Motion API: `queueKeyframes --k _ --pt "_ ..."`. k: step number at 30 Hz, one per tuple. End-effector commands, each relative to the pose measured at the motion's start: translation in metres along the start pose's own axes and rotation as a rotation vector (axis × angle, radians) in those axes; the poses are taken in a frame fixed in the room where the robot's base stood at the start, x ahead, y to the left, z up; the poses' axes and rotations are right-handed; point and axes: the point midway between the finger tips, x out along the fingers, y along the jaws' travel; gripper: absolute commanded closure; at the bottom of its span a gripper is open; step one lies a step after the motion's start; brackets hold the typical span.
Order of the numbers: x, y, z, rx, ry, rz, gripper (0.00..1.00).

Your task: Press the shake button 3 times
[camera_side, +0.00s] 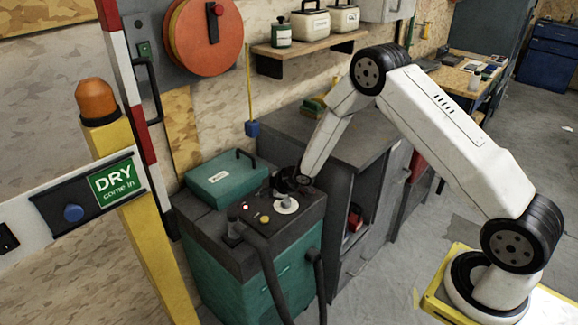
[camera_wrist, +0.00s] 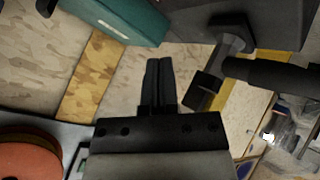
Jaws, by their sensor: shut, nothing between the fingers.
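The teal machine (camera_side: 270,280) has a dark top panel with a white round disc (camera_side: 288,206), a yellow button (camera_side: 264,219) and a small red part (camera_side: 257,214). No label reading "shake" is legible, so I cannot tell which control is the shake button. My gripper (camera_side: 282,187) is over the panel, close behind the white disc; I cannot tell whether it touches anything. In the wrist view my gripper (camera_wrist: 159,65) is shut and empty, its fingers side by side. No button is clear in that view.
A black hose (camera_side: 272,270) rises from the panel's front left; it also shows in the wrist view (camera_wrist: 275,75). A teal case (camera_side: 225,180) lies behind the panel. A grey cabinet (camera_side: 345,135) stands to the right. A striped barrier post (camera_side: 140,120) is at the left.

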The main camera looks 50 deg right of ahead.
Motion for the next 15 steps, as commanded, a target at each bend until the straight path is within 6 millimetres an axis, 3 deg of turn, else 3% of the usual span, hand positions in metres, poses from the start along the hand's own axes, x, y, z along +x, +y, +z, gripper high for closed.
queueKeyframes --k 15 --pt "0.037 -0.028 0.027 -0.001 -0.001 -0.003 1.0"
